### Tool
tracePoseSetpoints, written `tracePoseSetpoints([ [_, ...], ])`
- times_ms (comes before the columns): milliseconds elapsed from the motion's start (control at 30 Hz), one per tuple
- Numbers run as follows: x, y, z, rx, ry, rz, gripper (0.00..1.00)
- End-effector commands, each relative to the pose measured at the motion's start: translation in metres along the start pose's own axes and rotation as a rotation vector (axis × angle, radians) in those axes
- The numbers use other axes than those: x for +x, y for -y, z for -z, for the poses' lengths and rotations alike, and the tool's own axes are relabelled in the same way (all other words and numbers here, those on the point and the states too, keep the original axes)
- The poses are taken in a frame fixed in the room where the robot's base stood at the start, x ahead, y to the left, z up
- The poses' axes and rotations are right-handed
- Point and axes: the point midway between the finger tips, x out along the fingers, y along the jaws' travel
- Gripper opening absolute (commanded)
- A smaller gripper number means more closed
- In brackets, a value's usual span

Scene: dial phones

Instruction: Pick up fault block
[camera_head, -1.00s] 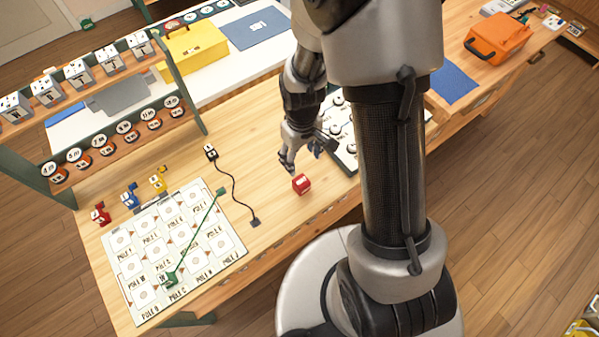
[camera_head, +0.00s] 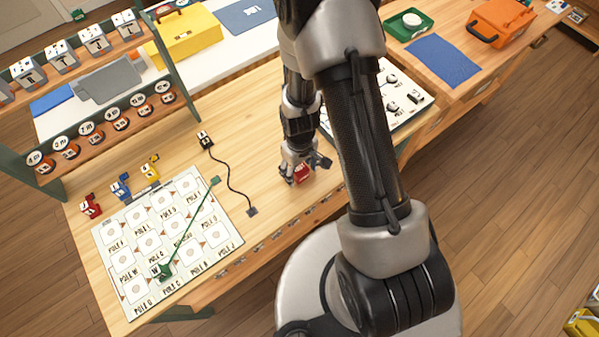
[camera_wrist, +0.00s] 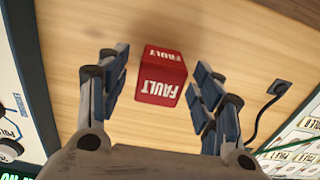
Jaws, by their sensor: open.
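The fault block is a small red cube with white FAULT lettering. In the wrist view the fault block (camera_wrist: 161,76) sits on the wooden table between my two open finger pads, with a gap visible on each side. In the head view the fault block (camera_head: 302,173) is partly hidden by my fingers. My gripper (camera_head: 299,172) is low over the table there, pointing down around the block. My gripper also shows in the wrist view (camera_wrist: 160,88), open and holding nothing.
A white board with POLE labels (camera_head: 224,243) lies to the left, with a green cord across it. A black cable (camera_head: 231,178) lies between it and the block. A white panel with dark parts (camera_head: 425,103) lies to the right, behind my arm.

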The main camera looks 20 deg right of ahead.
Motion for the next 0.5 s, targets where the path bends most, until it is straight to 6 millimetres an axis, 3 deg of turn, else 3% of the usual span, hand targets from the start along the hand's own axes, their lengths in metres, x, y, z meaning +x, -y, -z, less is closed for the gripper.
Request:
tracePoseSetpoints([
  [267, 0.0062, -0.0002, 0.0002, 0.0, -0.001, 0.0, 0.6],
  [500, 0.0061, -0.0002, 0.0002, 0.0, -0.001, 0.0, 0.44],
])
